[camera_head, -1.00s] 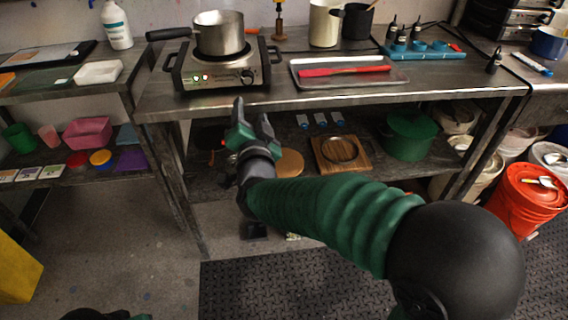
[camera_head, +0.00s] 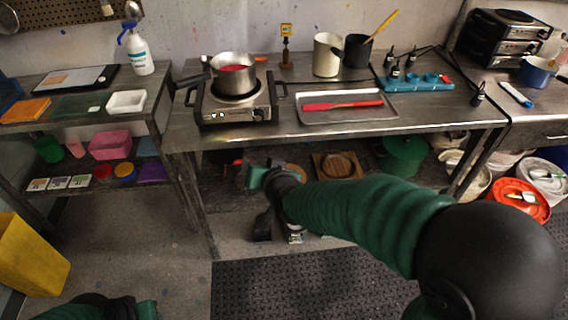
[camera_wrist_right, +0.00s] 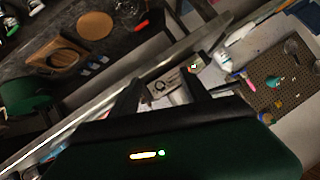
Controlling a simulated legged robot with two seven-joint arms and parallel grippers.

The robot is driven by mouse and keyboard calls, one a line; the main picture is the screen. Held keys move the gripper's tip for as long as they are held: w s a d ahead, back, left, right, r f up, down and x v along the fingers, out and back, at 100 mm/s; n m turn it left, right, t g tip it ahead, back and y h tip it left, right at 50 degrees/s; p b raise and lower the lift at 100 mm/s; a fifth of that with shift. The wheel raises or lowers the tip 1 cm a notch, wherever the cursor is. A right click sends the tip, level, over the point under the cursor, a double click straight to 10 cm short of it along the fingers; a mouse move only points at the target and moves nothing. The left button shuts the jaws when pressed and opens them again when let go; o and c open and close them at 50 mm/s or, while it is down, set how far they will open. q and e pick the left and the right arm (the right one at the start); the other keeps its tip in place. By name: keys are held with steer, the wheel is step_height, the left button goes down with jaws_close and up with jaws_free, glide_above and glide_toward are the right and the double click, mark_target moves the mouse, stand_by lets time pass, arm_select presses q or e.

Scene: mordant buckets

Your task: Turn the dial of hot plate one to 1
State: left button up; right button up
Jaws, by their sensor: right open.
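The hot plate (camera_head: 236,104) stands on the steel table in the head view, with its front panel towards me. Its dial (camera_head: 258,113) is on the right of the panel, left of which small green lights show. A steel pot (camera_head: 233,72) with red-pink liquid sits on top. My right gripper (camera_head: 257,176) is below and in front of the table edge, apart from the dial, open and empty. The dial's setting is too small to read.
A tray (camera_head: 345,107) with a red spatula lies right of the hot plate. The table's front edge (camera_head: 330,132) and lower shelf lie near my right arm. More stacked appliances (camera_head: 503,40) stand at the far right. The floor in front is partly covered by a black mat (camera_head: 300,290).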

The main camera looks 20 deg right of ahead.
steer(key=s+d+r+n+g+p, duration=0.1)
steer(key=s+r+g+p, duration=0.1)
steer(key=s+p, duration=0.3)
steer(key=s+d+r+n+g+p, duration=0.1)
steer(key=s+n+g+p, duration=0.1)
steer(key=s+p, duration=0.4)
steer(key=shift+s+r+g+y+p, duration=0.15)
steer(key=shift+r+g+y+p, duration=0.2)
steer(key=shift+g+p, duration=0.35)
steer(key=s+d+f+n+g, duration=0.1)
steer(key=s+f+g, duration=0.1)
steer(key=s, duration=0.3)
steer(key=s+d+f+n+g, duration=0.1)
steer(key=s+f+g, duration=0.1)
steer(key=s, duration=0.3)
steer(key=shift+d+f, duration=0.2)
steer(key=shift+d, duration=0.1)
